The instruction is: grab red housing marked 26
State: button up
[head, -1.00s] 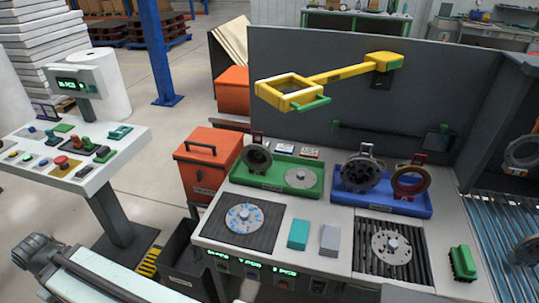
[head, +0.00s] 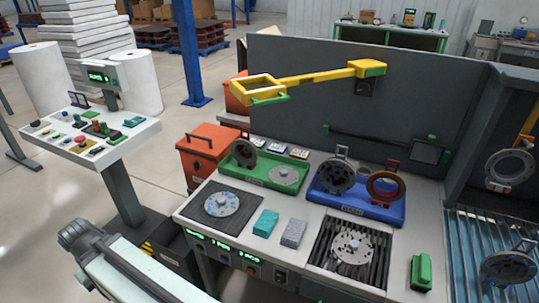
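A reddish-brown ring-shaped housing (head: 385,187) stands upright on the right part of the blue tray (head: 372,211), with a red tag or handle above it. No number can be read on it at this size. A dark grey round housing (head: 335,176) stands beside it on the same tray, to its left. A grey arm link of mine shows at the lower left. My gripper is outside the view.
A green tray (head: 257,173) holds a dark ring and a flat disc. Teal and grey blocks and a disc on a grate (head: 351,247) lie in front. A yellow arm-like fixture (head: 315,78) juts from the panel above. A control console (head: 97,137) stands left.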

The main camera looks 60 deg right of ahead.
aim_at(244, 150)
jog(key=u, duration=0.15)
jog(key=i, duration=0.9)
jog(key=z, duration=0.05)
